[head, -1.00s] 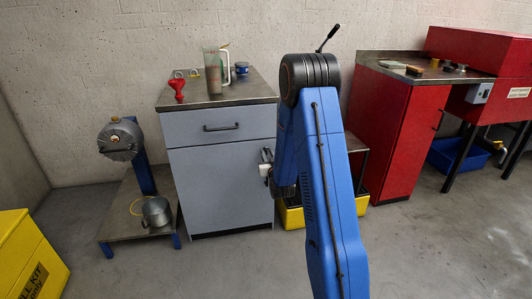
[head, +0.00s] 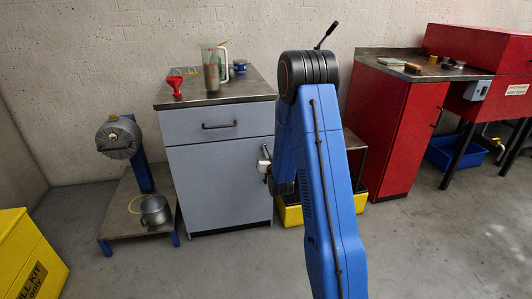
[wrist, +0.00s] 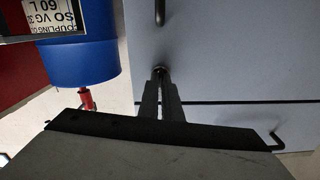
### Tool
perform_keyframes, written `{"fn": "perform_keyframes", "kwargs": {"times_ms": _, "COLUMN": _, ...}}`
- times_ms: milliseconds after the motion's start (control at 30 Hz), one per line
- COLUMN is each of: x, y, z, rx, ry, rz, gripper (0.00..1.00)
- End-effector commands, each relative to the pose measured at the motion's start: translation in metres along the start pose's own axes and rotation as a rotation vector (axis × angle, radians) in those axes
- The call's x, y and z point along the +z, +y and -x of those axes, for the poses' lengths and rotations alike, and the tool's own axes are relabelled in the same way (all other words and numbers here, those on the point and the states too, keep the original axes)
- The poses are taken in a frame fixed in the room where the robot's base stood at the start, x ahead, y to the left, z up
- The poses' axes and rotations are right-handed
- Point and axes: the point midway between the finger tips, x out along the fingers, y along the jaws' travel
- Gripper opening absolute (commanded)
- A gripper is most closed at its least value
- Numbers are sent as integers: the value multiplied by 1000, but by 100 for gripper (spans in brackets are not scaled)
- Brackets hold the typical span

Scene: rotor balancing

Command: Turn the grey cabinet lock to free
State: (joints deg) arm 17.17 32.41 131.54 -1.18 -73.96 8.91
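The grey cabinet (head: 218,185) stands against the back wall, with a drawer above a door. Its lock (wrist: 160,69) shows in the wrist view as a small dark round piece on the door, close to the drawer seam. My gripper (wrist: 161,82) is at the lock, its two fingers close together with a narrow gap. They appear shut on the lock's turning piece, which they largely hide. In the head view my gripper (head: 265,165) is at the cabinet's right edge, partly behind my blue arm, and the lock is hidden there.
A dark vertical door handle (wrist: 160,12) is in line with the lock, and the drawer handle (wrist: 277,142) is at lower right. A blue drum (wrist: 75,45) is close on the left. A red funnel (head: 176,87) and jug (head: 212,72) stand on the cabinet top.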

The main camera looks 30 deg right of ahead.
Motion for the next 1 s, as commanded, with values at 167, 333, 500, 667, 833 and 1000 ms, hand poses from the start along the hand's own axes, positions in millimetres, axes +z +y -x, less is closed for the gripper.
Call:
{"fn": "perform_keyframes", "kwargs": {"times_ms": 167, "x": 0, "y": 1, "z": 0, "rx": 0, "ry": 0, "rz": -148, "gripper": 0}}
{"fn": "perform_keyframes", "kwargs": {"times_ms": 333, "x": 0, "y": 1, "z": 0, "rx": 0, "ry": 0, "rz": -310, "gripper": 0}}
{"fn": "perform_keyframes", "kwargs": {"times_ms": 500, "x": 0, "y": 2, "z": 0, "rx": 0, "ry": 0, "rz": -471, "gripper": 0}}
{"fn": "perform_keyframes", "kwargs": {"times_ms": 667, "x": 1, "y": 2, "z": 0, "rx": 0, "ry": 0, "rz": -624, "gripper": 0}}
{"fn": "perform_keyframes", "kwargs": {"times_ms": 833, "x": 1, "y": 2, "z": 0, "rx": 1, "ry": 0, "rz": -785, "gripper": 0}}
{"fn": "perform_keyframes", "kwargs": {"times_ms": 1000, "x": 2, "y": 3, "z": 0, "rx": 1, "ry": 0, "rz": -946, "gripper": 0}}
